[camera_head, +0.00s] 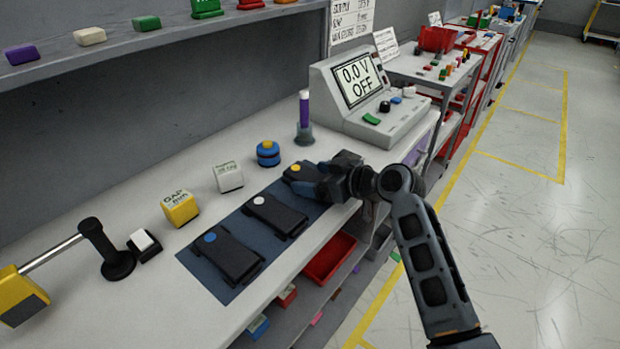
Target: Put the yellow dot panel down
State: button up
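The yellow dot panel (297,171) is a dark flat block with a yellow dot, at the far end of the blue-grey mat (212,281). My gripper (318,182) reaches in from the right and is shut on its right end, which is hidden behind the gripper. The panel is over the mat or on it; I cannot tell whether its underside touches. The white dot panel (277,214) lies in the middle of the mat, and the blue dot panel (229,256) lies at the near end.
A blue and yellow button (268,153), a white block (228,177) and a yellow gap block (180,208) stand behind the mat. A red bin (330,258) sits below the table edge.

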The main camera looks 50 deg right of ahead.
jog(key=c, duration=1.1)
jog(key=shift+o, duration=0.2)
jog(key=shift+r, duration=0.1)
